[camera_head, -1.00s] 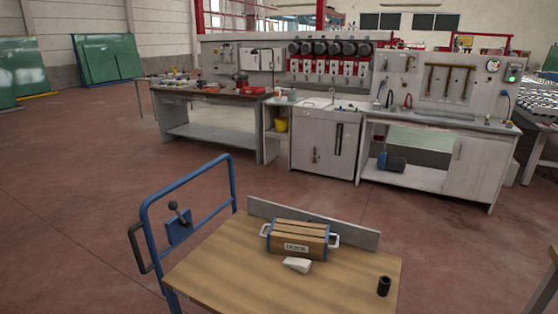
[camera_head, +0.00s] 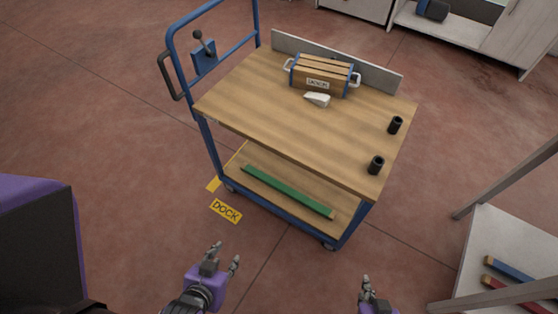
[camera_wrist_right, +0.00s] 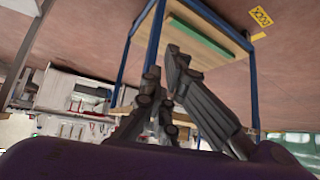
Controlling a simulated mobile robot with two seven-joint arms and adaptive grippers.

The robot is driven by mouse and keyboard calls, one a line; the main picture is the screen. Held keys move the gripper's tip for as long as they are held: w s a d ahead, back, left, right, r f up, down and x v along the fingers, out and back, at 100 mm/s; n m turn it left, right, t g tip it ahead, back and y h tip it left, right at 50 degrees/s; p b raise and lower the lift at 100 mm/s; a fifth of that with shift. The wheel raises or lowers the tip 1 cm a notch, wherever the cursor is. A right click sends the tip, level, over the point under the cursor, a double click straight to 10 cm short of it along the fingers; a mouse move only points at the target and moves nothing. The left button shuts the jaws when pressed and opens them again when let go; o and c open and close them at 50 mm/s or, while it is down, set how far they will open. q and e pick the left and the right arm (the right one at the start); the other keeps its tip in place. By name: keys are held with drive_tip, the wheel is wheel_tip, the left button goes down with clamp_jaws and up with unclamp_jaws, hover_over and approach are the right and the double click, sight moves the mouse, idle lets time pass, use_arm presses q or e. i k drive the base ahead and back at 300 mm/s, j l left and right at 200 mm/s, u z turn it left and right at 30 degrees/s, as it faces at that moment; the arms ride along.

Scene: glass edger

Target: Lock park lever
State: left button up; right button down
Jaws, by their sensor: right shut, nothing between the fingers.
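The park lever (camera_head: 200,40) is a dark stick with a round knob on a blue plate (camera_head: 204,60), fixed to the blue push handle of a cart. It stands tilted up. My left gripper (camera_head: 225,257) is open and empty, low in the head view, in front of the cart and well away from the lever. My right gripper (camera_head: 367,284) is shut and empty at the bottom, right of the left one. In the right wrist view its fingers (camera_wrist_right: 162,65) show against the cart's lower part. The lever cannot be made out there.
The cart's wooden top (camera_head: 290,120) carries a crate marked DOCK (camera_head: 318,75), a white wedge (camera_head: 317,99) and two black cylinders (camera_head: 376,165). A green bar (camera_head: 287,191) lies on its lower shelf. A yellow DOCK label (camera_head: 226,211) is on the floor. A rack (camera_head: 500,250) stands right.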

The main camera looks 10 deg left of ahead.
sight(197, 34)
drive_tip(key=i+l+u, duration=0.1)
drive_tip(key=l+u, duration=0.6)
drive_tip(key=u, duration=0.2)
drive_tip(key=l+u, duration=0.45)
drive_tip(key=i+j, duration=0.05)
drive_tip(key=j, duration=0.05)
